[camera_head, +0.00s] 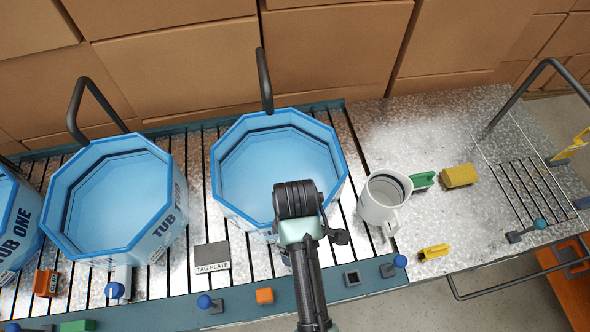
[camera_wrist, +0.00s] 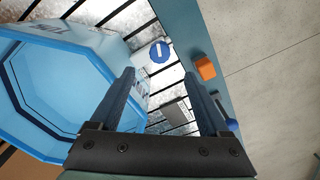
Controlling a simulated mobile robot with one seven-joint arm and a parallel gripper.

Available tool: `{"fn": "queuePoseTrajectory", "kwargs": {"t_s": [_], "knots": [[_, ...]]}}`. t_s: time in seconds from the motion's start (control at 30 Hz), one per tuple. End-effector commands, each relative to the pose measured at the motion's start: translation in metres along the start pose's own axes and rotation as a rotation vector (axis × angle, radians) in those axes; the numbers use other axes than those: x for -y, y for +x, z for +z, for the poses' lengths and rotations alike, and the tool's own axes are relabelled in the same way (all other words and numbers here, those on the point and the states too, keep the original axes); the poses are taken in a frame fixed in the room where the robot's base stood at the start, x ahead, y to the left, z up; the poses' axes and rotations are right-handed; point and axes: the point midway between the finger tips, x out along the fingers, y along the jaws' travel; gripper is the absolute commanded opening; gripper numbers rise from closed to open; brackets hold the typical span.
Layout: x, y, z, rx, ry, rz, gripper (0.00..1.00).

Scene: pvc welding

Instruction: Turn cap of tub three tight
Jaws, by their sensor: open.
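Tub three (camera_head: 226,185) is a blue octagonal tub, the rightmost on the bench. It also shows in the wrist view (camera_wrist: 20,75), on the left with part of its "TUB" lettering. Its round blue cap (camera_wrist: 160,51) with a white bar shows in the wrist view, beyond my fingertips. My arm hides the cap in the head view. My gripper (camera_head: 298,200) is over the front rim of tub three in the head view. In the wrist view my gripper (camera_wrist: 159,76) is open, its fingers apart with nothing held between them.
Tub two (camera_head: 62,175) stands left, with a blue cap (camera_head: 115,290) in front. The tag plate (camera_head: 212,255) lies between the tubs. An orange block (camera_head: 264,296) and blue knobs (camera_head: 204,302) line the front edge. A white jug (camera_head: 380,200) stands right of tub three.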

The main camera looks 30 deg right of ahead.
Motion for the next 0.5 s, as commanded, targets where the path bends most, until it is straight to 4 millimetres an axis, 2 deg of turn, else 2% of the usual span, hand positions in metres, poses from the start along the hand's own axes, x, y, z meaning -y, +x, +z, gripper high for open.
{"fn": "queuePoseTrajectory", "kwargs": {"t_s": [0.3,0.5], "knots": [[-0.001,0.065,0.0,0.001,0.001,0.0,0.8],[-0.001,0.092,-0.001,-0.001,0.001,0.002,0.8]]}}
